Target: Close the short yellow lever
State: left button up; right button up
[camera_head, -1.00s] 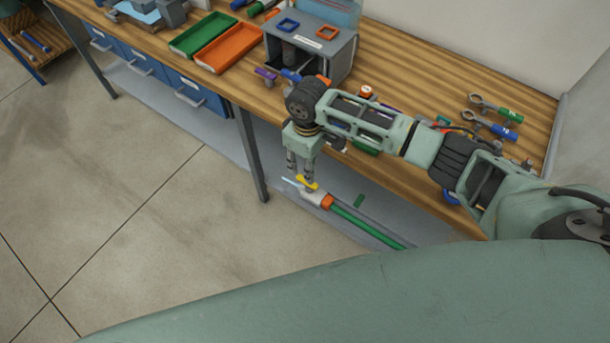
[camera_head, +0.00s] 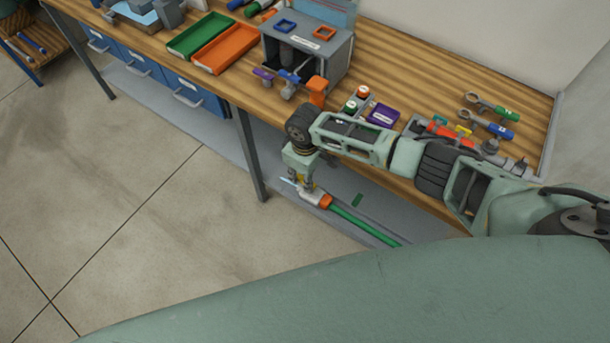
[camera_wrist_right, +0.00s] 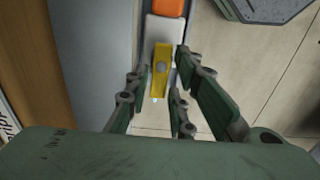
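The short yellow lever (camera_wrist_right: 161,72) shows in the right wrist view, on top of a pale valve body (camera_wrist_right: 164,30) with an orange collar (camera_wrist_right: 168,7). The lever lies roughly in line with the valve body. My right gripper (camera_wrist_right: 161,68) is open, with one finger on each side of the lever and a small gap visible on both sides. In the head view my right gripper (camera_head: 300,186) points down over the valve end and mostly hides the lever. The orange collar (camera_head: 326,201) shows beside it. My left gripper is not in view.
A green pipe (camera_head: 365,225) runs from the collar, low in front of the wooden bench (camera_head: 420,85). The bench carries a green tray (camera_head: 201,35), an orange tray (camera_head: 229,49), a grey box (camera_head: 335,62) and several tools. Open floor (camera_head: 120,190) lies to the left.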

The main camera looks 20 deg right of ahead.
grip_shut()
jog(key=shift+n, duration=0.3)
jog(key=n, duration=0.3)
jog(key=shift+s+a+n+p, duration=0.15)
jog(key=shift+s+n+p, duration=0.05)
jog(key=shift+n+p, duration=0.1)
jog(key=n, duration=0.4)
jog(key=shift+s+n, duration=0.15)
jog(key=shift+n, duration=0.15)
jog(key=n, duration=0.4)
jog(key=shift+s, duration=0.25)
jog(key=shift+s+n, duration=0.2)
jog(key=shift+n, duration=2.3)
jog(key=shift+o, duration=2.2)
grip_release()
